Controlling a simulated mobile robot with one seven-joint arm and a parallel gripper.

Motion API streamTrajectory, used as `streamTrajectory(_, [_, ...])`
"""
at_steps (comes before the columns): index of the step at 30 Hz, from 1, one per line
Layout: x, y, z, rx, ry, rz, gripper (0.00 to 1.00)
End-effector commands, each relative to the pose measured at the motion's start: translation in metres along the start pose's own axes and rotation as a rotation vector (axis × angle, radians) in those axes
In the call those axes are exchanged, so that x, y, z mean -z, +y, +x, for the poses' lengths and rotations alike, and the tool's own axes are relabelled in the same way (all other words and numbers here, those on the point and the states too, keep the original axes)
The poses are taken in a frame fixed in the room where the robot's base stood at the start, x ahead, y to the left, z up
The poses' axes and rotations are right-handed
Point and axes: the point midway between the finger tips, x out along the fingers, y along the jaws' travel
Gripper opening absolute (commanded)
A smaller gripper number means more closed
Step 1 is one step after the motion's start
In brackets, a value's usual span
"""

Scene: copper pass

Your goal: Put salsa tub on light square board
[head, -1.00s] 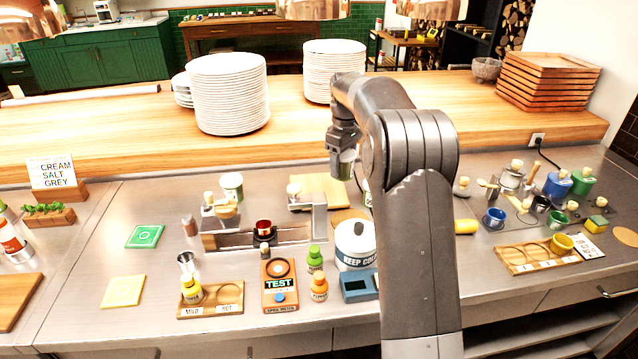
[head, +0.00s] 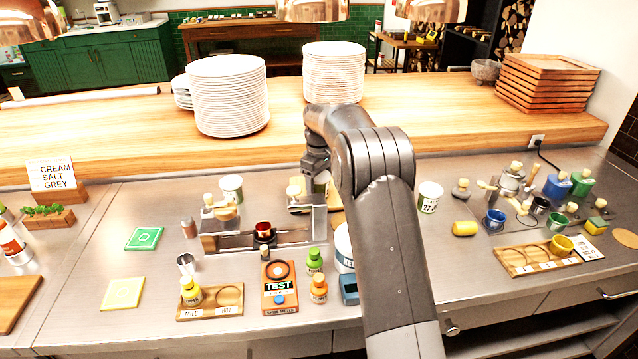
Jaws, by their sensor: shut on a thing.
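My gripper (head: 318,168) points down and is shut on a small pale tub with some green on it, which I take as the salsa tub (head: 321,184). Its label is too small to read, and my gripper hides its upper part. The light square board (head: 335,194) lies on the steel counter behind the balance, mostly hidden by my arm and the tub. The tub appears over the board in the head view. I cannot tell whether it touches the board.
A balance with a red cup (head: 263,231) stands in front of the board. A similar white and green tub (head: 232,187) is to the left. A white numbered tub (head: 430,197) stands right of my arm. Plate stacks (head: 227,95) are on the wooden shelf behind.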

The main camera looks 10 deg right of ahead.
Motion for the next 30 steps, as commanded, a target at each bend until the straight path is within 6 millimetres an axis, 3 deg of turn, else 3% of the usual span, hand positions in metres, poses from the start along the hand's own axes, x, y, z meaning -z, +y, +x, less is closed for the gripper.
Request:
streamTrajectory(4, [0.000,0.000,0.003,0.000,0.000,0.000,0.36])
streamTrajectory(5, [0.000,0.000,0.003,0.000,0.000,0.000,0.67])
streamTrajectory(12, [0.000,0.000,0.003,0.000,0.000,0.000,0.86])
streamTrajectory(23, [0.000,0.000,-0.006,0.000,0.001,0.000,0.87])
streamTrajectory(30, [0.000,0.001,-0.052,-0.003,0.003,0.000,0.87])
